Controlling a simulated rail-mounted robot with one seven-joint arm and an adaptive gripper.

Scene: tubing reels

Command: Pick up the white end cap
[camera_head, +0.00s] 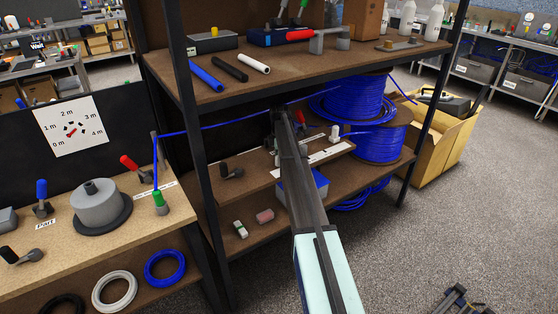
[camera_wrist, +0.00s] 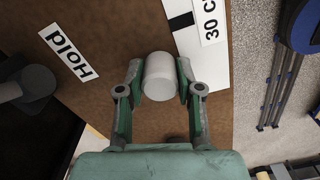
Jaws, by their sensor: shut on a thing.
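The white end cap (camera_wrist: 159,78), a short pale cylinder, is between the two fingers of my gripper (camera_wrist: 160,70) in the wrist view. The fingers are shut on it, one on each side. Behind it is a brown shelf surface (camera_wrist: 105,60); I cannot tell whether the cap touches it. In the head view my arm reaches into the lower shelf bay and hides most of the gripper; the held cap cannot be made out there.
A "Hold" label (camera_wrist: 68,52) and a "30 c…" label (camera_wrist: 208,20) lie beside the cap. Blue tubing reels (camera_head: 352,100) stand to the right in the bay. Blue tubing (camera_head: 225,126) crosses the left shelf post. The upper shelf (camera_head: 290,72) is overhead.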

